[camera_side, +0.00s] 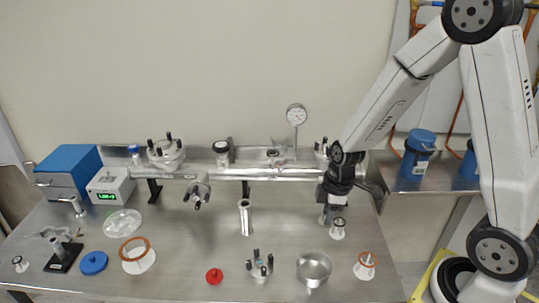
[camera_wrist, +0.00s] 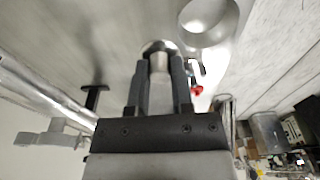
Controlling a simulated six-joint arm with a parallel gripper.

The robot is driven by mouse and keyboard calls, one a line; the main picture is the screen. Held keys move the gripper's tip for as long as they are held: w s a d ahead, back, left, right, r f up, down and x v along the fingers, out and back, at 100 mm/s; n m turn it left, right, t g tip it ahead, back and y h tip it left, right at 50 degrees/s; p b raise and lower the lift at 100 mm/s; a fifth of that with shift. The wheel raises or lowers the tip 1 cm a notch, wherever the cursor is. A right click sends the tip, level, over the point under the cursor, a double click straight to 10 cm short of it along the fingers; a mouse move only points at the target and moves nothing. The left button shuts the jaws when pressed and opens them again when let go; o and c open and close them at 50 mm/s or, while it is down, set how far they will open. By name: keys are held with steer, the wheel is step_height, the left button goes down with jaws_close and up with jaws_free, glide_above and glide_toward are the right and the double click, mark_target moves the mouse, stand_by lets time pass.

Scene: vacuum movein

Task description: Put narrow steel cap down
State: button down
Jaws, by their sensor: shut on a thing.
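In the wrist view my gripper (camera_wrist: 159,68) is shut on a small shiny steel piece, which I take for the narrow steel cap (camera_wrist: 159,48). Its rounded, wider end shows beyond the fingertips, with a narrower part between the fingers. In the side view the cap is mostly hidden by the gripper. I cannot tell whether it touches the bench.
A steel bowl (camera_side: 314,268) and a white cone with an orange ring (camera_side: 366,266) stand nearer the front edge. A horizontal steel pipe (camera_side: 270,174) with a gauge (camera_side: 296,116) runs behind. An upright steel tube (camera_side: 245,217) stands left. Bare bench lies between tube and gripper.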

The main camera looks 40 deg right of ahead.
mark_target(291, 229)
steer(key=w+f, duration=0.2)
steer(key=w, duration=0.1)
steer(key=w+f, duration=0.2)
steer(key=w, duration=0.1)
steer(key=w+f, duration=0.3)
steer(key=w, duration=0.1)
steer(key=shift+d+f, duration=0.1)
steer(key=shift+d, duration=0.3)
steer(key=shift+w+f, duration=0.5)
steer(key=shift+f, duration=0.1)
steer(key=shift+w+f, duration=0.2)
steer(key=shift+f, duration=1.55)
steer(key=c, duration=0.5)
jaws_free()
steer(key=shift+f, duration=0.1)
